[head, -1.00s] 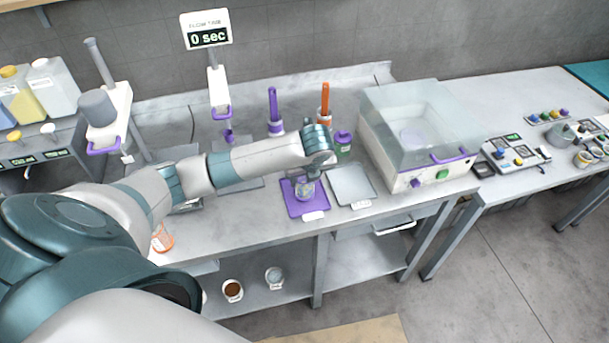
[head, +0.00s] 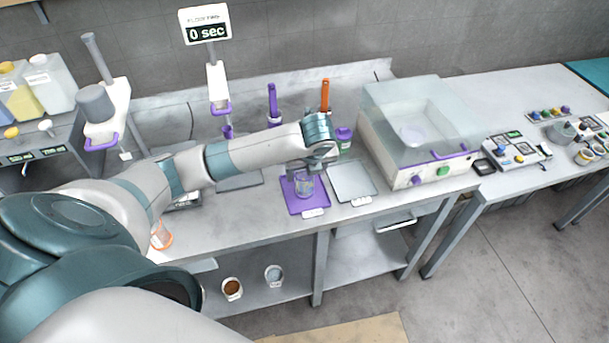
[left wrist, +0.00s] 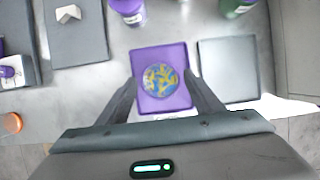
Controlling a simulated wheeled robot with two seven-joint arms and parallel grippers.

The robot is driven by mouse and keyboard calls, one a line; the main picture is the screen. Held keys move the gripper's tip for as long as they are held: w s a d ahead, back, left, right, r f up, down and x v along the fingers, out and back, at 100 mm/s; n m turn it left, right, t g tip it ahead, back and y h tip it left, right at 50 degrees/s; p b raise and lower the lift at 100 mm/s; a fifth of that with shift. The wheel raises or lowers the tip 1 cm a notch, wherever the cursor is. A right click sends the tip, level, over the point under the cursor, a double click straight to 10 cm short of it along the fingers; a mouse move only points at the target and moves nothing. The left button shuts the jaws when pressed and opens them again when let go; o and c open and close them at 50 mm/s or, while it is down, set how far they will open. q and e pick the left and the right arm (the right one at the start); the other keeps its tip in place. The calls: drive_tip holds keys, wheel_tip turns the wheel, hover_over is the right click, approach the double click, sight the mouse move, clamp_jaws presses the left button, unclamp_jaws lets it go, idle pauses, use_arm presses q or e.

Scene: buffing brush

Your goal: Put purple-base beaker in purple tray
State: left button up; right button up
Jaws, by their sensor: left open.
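The beaker (head: 304,184) stands upright on the purple tray (head: 294,205) on the bench. It is clear glass with a purplish tint. In the left wrist view the beaker (left wrist: 160,80) is seen from above with blue and yellow patches, inside the borders of the purple tray (left wrist: 172,55). My left gripper (head: 308,168) is just above the beaker in the head view. In the left wrist view its fingers (left wrist: 160,92) are spread on either side of the beaker, apart from it. My right gripper is not in view.
A grey tray (head: 350,180) lies right of the purple tray. A glass-covered machine (head: 415,135) stands farther right. A purple-handled brush (head: 273,103), an orange-handled one (head: 325,97) and a purple-lidded bottle (head: 343,138) stand behind. An orange-rimmed beaker (head: 161,236) is at the front left.

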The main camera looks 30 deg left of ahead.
use_arm(q)
drive_tip(key=b+v, duration=0.1)
drive_tip(key=v, duration=0.8)
drive_tip(key=shift+r+b, duration=0.3)
drive_tip(key=shift+b, duration=0.05)
idle(0.3)
drive_tip(key=shift+d, duration=0.1)
